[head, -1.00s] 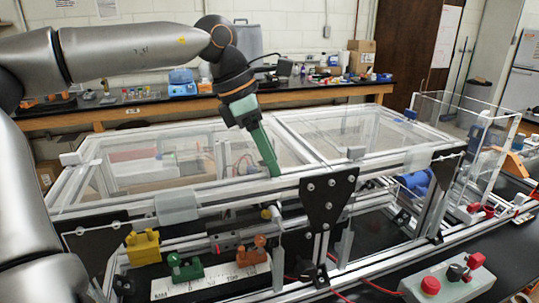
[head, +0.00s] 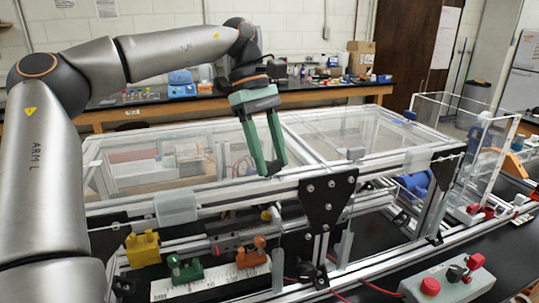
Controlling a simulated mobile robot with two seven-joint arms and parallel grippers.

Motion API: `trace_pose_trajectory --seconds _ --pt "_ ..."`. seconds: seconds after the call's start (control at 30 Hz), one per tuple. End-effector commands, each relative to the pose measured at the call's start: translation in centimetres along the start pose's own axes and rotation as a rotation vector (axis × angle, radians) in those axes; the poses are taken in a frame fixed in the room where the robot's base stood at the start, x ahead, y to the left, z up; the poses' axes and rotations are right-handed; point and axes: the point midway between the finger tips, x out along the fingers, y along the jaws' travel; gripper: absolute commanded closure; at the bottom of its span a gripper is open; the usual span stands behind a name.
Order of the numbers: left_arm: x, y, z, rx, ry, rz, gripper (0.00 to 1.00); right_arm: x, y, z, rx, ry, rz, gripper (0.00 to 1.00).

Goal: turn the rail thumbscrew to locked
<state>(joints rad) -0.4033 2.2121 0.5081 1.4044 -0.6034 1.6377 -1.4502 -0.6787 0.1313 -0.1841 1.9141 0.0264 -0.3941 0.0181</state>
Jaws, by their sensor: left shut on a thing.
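My left gripper (head: 270,172) has green fingers and comes down from above at the frame's front top bar. Its two fingers are apart higher up and come close at the tips. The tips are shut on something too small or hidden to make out. Below, a scale rail (head: 220,279) carries a green block (head: 185,268) and an orange block (head: 252,253), each with a knob-like top. A yellow block (head: 143,249) stands behind the rail at its left. I cannot tell which part is the rail thumbscrew. My right gripper is not in view.
The extrusion frame (head: 185,208) with clear panels fills the middle. A black bracket plate (head: 326,199) stands right of the gripper. A grey control box (head: 446,284) with red knobs is at the lower right. A clear bin (head: 462,123) stands at the right.

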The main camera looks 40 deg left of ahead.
Motion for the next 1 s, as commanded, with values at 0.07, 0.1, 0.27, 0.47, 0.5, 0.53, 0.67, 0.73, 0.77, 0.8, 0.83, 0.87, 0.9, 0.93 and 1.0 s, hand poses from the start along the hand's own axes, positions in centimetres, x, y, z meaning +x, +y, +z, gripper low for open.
trace_pose_trajectory --seconds 0.07,0.1,0.27,0.47,0.5,0.53,0.67,0.73,0.77,0.8,0.83,0.87,0.9,0.93,1.0 --pt "-0.05 0.14 0.00 0.063 0.001 -0.025 1.00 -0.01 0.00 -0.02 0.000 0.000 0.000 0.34" --pt "-0.05 0.16 0.03 0.095 0.002 -0.038 1.00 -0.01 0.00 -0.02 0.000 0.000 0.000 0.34" --pt "-0.05 0.23 0.03 0.207 0.001 -0.084 1.00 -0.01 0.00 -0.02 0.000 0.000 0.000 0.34" --pt "-0.07 0.27 0.07 0.311 0.001 -0.126 1.00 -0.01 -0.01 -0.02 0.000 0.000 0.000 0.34" --pt "-0.07 0.27 0.07 0.327 0.002 -0.133 1.00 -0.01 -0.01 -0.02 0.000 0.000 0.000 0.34" --pt "-0.06 0.27 0.08 0.336 0.002 -0.137 1.00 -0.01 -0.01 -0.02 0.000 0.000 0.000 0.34" --pt "-0.06 0.31 0.07 0.370 0.002 -0.150 1.00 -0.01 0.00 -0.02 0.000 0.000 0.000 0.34" --pt "-0.07 0.31 0.08 0.381 0.002 -0.154 1.00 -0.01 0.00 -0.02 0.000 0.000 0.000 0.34" --pt "-0.08 0.31 0.08 0.384 0.003 -0.155 1.00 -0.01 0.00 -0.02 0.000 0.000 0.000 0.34" --pt "-0.08 0.31 0.08 0.388 0.003 -0.156 1.00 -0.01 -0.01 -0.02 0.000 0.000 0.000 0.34" --pt "-0.08 0.30 0.08 0.390 0.003 -0.157 1.00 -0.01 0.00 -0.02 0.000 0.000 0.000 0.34" --pt "-0.08 0.30 0.08 0.392 0.003 -0.158 1.00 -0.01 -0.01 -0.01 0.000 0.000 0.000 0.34" --pt "-0.09 0.30 0.08 0.393 0.003 -0.158 1.00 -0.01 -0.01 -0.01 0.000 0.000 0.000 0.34" --pt "-0.09 0.30 0.08 0.394 0.003 -0.159 1.00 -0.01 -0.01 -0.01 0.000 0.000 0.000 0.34" --pt "-0.09 0.29 0.08 0.395 0.003 -0.159 1.00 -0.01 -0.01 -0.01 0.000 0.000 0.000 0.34"
